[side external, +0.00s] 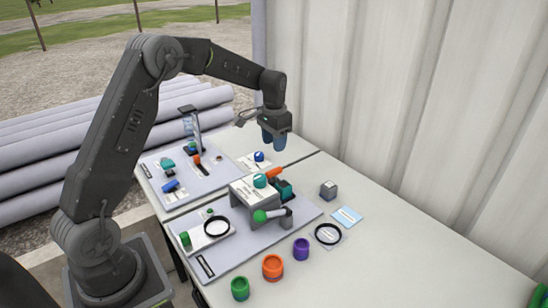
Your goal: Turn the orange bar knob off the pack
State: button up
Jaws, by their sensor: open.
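The orange bar knob (275,173) seems to be the short orange bar at the back right of the white-topped grey box (250,190). It lies slanted, its right end higher in the picture. A dark and teal part (286,191) is just in front of it; I cannot tell how they join or which piece is the pack. My gripper (273,142) points down with blue fingertips, above and behind the orange bar in the picture. It is open with nothing visible between its fingers, and apart from the bar.
A teal knob (260,180) and a green ball-ended lever (260,216) are close by on the box. Green (240,288), orange (272,266) and purple (301,249) cups stand in front. A grey cube (328,190) is to the right. The right tabletop is mostly clear; a corrugated wall rises behind.

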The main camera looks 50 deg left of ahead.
jog(key=shift+r, duration=2)
jog(key=s+d+r+t, duration=0.3)
jog(key=s+d+r, duration=0.8)
jog(key=s, duration=0.2)
jog(key=s+d+f+t, duration=0.1)
jog(key=s+d, duration=0.2)
jog(key=s, duration=0.5)
jog(key=s+d+f+t, duration=0.1)
jog(key=s+d, duration=0.2)
jog(key=s, duration=0.5)
jog(key=shift+t, duration=0.3)
